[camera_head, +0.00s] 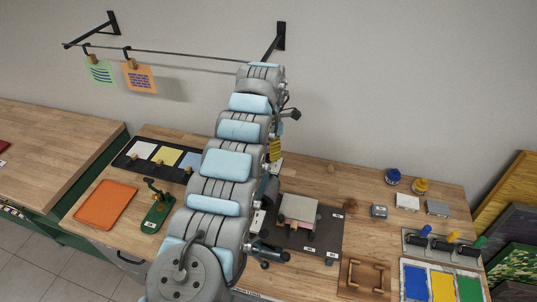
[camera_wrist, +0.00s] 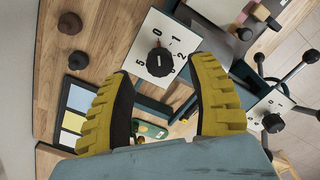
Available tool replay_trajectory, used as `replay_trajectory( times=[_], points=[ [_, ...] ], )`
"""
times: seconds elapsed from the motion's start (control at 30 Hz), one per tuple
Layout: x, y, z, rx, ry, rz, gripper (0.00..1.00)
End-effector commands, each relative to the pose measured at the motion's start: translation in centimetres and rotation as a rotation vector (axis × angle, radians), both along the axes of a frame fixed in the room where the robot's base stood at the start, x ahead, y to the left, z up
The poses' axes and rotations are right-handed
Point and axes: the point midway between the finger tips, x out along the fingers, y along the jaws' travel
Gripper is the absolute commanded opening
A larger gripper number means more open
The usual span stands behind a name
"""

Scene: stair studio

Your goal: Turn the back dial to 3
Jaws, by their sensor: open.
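The back dial (camera_wrist: 160,62), a black knob on a white numbered plate, is in the wrist view, nearer the wall than a second dial. Which number it points to is too small to tell surely. My gripper (camera_wrist: 165,72) has yellow ribbed fingers spread wide, one to the left and one to the right below the knob in the picture. Nothing is between the fingers, and the knob appears apart from them. The front dial (camera_wrist: 273,123) is a similar black knob on a white plate at the right. In the head view my arm covers much of the dial area.
A handled press with dark levers (camera_wrist: 290,70) stands right of the dials in the wrist view. A green stand (camera_head: 158,210) and orange tray (camera_head: 105,204) are on the bench left of my arm. A dark mat with a grey-topped block (camera_head: 299,207) lies to the right.

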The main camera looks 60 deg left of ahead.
Motion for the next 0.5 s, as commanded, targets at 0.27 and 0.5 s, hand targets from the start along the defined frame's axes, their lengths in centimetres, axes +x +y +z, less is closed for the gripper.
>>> replay_trajectory(
  times=[0.27, 0.5],
  points=[
    [0.0, 0.0, -2.9, 0.0, 0.0, 0.002, 0.58],
    [0.0, 0.1, -3.4, 0.002, -0.001, 0.001, 0.58]
  ],
)
